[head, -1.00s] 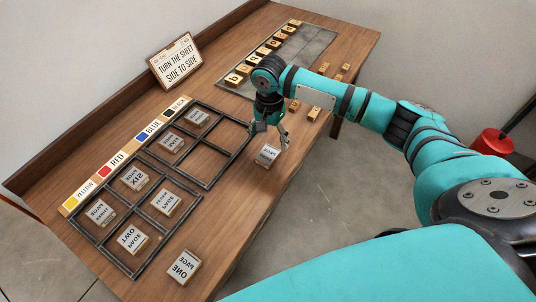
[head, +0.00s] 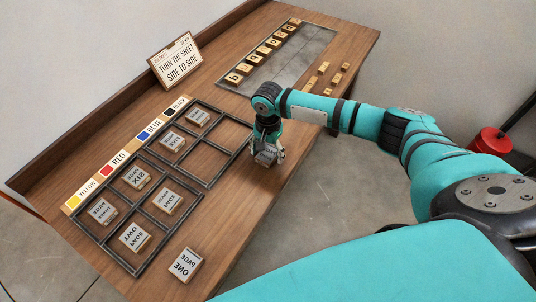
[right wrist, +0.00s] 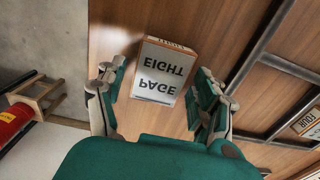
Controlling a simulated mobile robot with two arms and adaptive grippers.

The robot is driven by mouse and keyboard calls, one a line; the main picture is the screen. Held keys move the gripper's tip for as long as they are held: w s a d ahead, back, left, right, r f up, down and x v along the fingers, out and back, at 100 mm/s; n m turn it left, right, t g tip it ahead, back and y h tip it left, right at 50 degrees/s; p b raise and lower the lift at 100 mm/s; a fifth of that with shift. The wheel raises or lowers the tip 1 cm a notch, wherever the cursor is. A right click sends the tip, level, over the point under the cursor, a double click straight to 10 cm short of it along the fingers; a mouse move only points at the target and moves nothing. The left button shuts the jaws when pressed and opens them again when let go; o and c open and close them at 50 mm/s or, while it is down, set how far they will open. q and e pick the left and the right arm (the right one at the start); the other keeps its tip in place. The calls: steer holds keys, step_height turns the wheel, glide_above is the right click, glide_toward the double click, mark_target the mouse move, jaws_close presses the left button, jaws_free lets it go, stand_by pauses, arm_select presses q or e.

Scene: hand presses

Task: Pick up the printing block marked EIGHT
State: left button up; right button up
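The printing block marked PAGE EIGHT (right wrist: 163,72) shows in the right wrist view, its white face toward the camera and its lettering upside down. It lies on the bare wood of the table, outside the dark metal frame. My right gripper (right wrist: 158,98) is open, with one finger to the left of the block and one to the right; gaps show on both sides. In the head view my right gripper (head: 266,154) points down over the block and mostly hides it. My left gripper is not in view.
The dark metal frame (head: 208,184) holds several page blocks in its compartments. The PAGE ONE block (head: 185,265) lies loose near the table's front edge. Colour labels (head: 127,153) and a sign (head: 174,58) stand behind. A grey plate (head: 283,70) with letter blocks lies at the far end.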

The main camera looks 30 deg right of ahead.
steer(key=c, duration=0.9)
steer(key=shift+c, duration=0.4)
steer(key=shift+r, duration=0.15)
